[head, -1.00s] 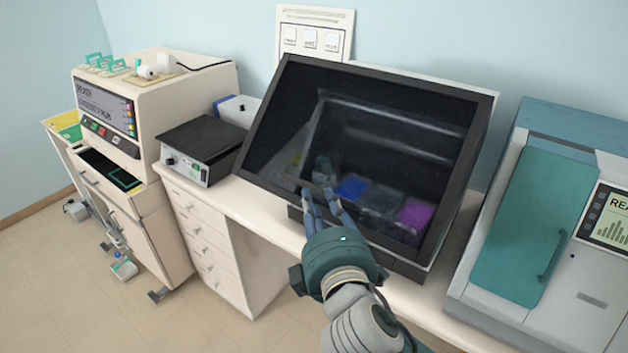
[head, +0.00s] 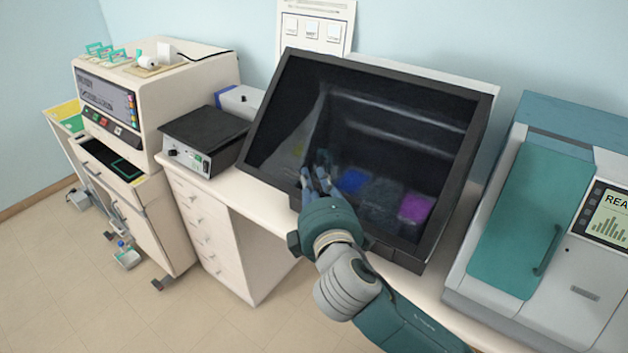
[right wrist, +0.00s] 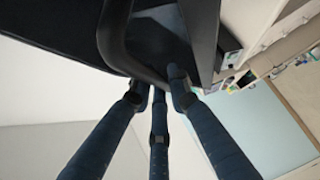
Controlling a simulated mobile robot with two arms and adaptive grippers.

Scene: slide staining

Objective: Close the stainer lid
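The stainer lid (head: 275,125) is a wide dark see-through panel in a black frame. It slopes toward me and looks down on the stainer body; I cannot tell if a small gap is left. Blue and magenta patches show through it. My right gripper (head: 316,176) is in front of the lid's lower edge, its fingertips apart. In the right wrist view, its three fingers (right wrist: 160,86) reach a dark rounded handle bar (right wrist: 112,40), with nothing clearly pinched; contact is unclear. The gripper hides part of the lower edge. My left gripper is out of view.
A black-topped box (head: 203,135) stands left of the stainer on the white counter. A beige machine (head: 190,95) is farther left. A grey machine with a teal door (head: 530,210) stands close on the right. A sheet (head: 315,27) hangs on the wall behind.

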